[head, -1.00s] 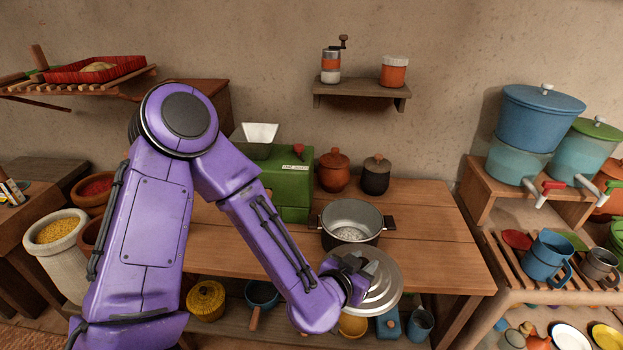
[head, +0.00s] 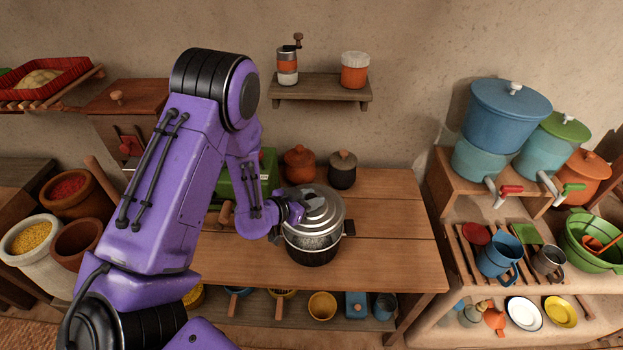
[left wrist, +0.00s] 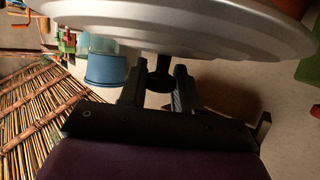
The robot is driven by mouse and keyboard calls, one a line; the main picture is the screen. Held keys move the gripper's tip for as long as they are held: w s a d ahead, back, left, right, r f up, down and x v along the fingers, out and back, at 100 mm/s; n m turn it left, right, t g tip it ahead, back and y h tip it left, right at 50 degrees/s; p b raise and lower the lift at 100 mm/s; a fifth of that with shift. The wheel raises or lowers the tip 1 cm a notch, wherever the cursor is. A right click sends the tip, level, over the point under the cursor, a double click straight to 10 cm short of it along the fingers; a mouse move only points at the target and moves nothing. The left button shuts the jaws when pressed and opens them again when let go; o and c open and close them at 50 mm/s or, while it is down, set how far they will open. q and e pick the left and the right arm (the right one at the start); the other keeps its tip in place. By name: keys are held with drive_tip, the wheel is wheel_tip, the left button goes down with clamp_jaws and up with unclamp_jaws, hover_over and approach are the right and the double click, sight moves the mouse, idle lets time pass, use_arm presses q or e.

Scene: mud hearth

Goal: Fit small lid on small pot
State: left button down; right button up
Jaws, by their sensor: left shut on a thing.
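The small pot (head: 312,252), dark with a metal rim and side handles, stands on the wooden table. The small silver lid (head: 322,214) is over the pot's mouth and covers most of it. I cannot tell whether it rests on the rim or hovers just above. My left gripper (head: 293,209) is shut on the lid's dark knob (left wrist: 160,76). In the left wrist view the lid (left wrist: 190,28) fills the top, with the knob between the fingers (left wrist: 158,88). My right gripper is not in view.
An orange lidded pot (head: 299,165) and a dark lidded jar (head: 342,170) stand behind the small pot. A green machine (head: 268,172) is partly hidden by my left arm. The table (head: 385,240) is clear to the right. Blue dispensers (head: 505,110) stand further right.

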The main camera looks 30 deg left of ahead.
use_arm(q)
drive_tip(key=shift+w+a+f, duration=0.15)
drive_tip(key=shift+f, duration=0.1)
drive_tip(key=shift+w+f+b, duration=0.3)
drive_tip(key=shift+f+b, duration=0.15)
drive_tip(key=shift+f, duration=0.05)
drive_tip(key=shift+w+f+b, duration=0.25)
drive_tip(key=shift+f+b, duration=0.2)
drive_tip(key=shift+f, duration=0.05)
drive_tip(key=f+b, duration=0.2)
drive_tip(key=shift+s+f+b, duration=0.25)
drive_tip(key=shift+f+b, duration=0.4)
drive_tip(key=shift+f, duration=0.05)
drive_tip(key=shift+w+f+b, duration=0.15)
drive_tip(key=shift+f+b, duration=0.15)
drive_tip(key=shift+f, duration=0.2)
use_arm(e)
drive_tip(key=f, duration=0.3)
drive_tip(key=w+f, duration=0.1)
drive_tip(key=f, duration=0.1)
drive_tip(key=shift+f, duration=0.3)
use_arm(q)
drive_tip(key=shift+r, duration=0.1)
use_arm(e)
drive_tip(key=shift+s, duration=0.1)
use_arm(q)
drive_tip(key=shift+f+b, duration=0.5)
drive_tip(key=shift+f, duration=0.25)
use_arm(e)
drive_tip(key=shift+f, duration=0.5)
